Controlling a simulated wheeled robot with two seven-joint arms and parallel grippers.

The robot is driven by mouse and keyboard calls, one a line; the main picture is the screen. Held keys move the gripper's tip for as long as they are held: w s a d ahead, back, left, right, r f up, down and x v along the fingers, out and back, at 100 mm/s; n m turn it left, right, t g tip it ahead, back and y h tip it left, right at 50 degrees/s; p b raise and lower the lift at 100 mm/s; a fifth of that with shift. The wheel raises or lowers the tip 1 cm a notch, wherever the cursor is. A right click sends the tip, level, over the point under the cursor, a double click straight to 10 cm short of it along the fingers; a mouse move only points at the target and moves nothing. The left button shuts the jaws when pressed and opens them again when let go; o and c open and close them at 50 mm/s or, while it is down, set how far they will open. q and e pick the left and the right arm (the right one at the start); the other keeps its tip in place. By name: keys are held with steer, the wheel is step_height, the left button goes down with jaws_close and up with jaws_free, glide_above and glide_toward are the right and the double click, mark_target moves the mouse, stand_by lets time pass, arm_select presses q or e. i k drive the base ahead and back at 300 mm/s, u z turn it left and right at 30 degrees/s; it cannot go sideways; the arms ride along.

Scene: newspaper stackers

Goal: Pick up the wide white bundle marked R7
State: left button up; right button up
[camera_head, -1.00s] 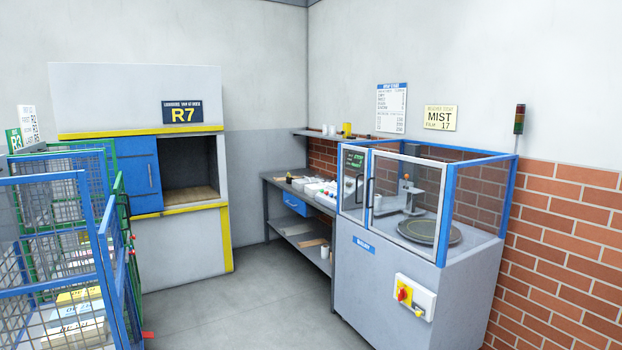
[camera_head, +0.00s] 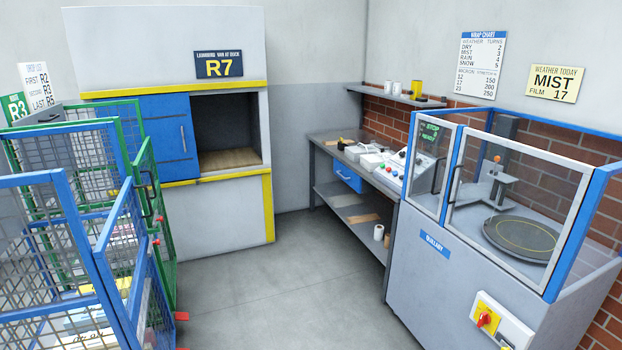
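No bundle with a readable R7 mark shows. Several bundles, white, yellow and bluish (camera_head: 85,322), lie low inside the blue mesh cage (camera_head: 62,182) at the left, partly hidden by its bars and mesh, and their marks are not readable. Neither of my grippers is in view.
A green mesh cage (camera_head: 143,165) stands behind the blue one. A workbench (camera_head: 330,150) is along the back wall. The glass-sided wrapping machine (camera_head: 470,262) with a bare turntable (camera_head: 520,238) fills the right. The grey floor (camera_head: 285,290) between is clear.

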mark_target(371, 162)
steer(key=z, duration=0.05)
steer(key=i, duration=2.1)
steer(key=z, duration=0.55)
steer(key=i, duration=2.4)
steer(key=z, duration=0.3)
